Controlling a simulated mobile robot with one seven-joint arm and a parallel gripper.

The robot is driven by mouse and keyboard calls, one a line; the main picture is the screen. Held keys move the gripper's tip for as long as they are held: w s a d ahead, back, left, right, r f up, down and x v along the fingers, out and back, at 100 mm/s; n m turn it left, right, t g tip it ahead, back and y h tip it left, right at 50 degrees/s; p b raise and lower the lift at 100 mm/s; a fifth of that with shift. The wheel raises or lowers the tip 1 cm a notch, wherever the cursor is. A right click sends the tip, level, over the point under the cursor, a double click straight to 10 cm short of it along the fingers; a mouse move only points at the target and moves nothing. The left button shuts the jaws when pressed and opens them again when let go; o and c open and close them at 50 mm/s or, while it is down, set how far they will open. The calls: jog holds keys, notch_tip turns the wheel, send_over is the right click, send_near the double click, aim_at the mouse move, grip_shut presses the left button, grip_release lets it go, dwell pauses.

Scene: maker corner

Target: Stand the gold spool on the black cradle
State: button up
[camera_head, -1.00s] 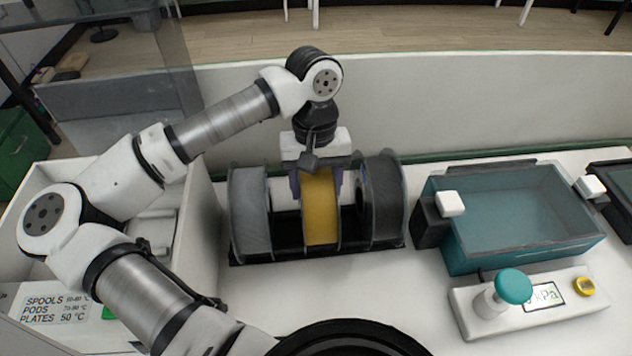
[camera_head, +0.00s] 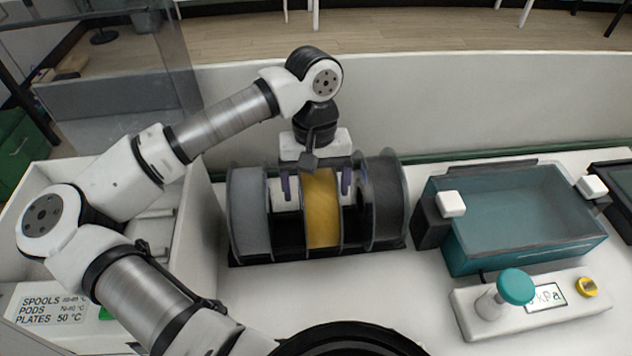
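The gold spool (camera_head: 322,212) stands upright in the black cradle (camera_head: 290,251), between a grey spool (camera_head: 249,215) on the left and a black spool (camera_head: 383,205) on the right. My gripper (camera_head: 317,185) is over the gold spool, pointing down. Its purple fingers are spread, one on each side of the spool, with a visible gap to it. The gripper is open. The spool's lower edge sits down in the cradle; the far side of the spool is hidden.
A white bin with a temperature label (camera_head: 55,305) is at the left. A low wall runs behind the table.

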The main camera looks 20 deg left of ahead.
notch_tip(320, 180, up, 14)
jog(key=w+b, duration=0.1)
jog(key=w, duration=0.1)
jog(key=shift+a+f+b, duration=0.15)
jog(key=shift+a+b, duration=0.25)
jog(key=shift+s, duration=0.1)
dwell(0.4)
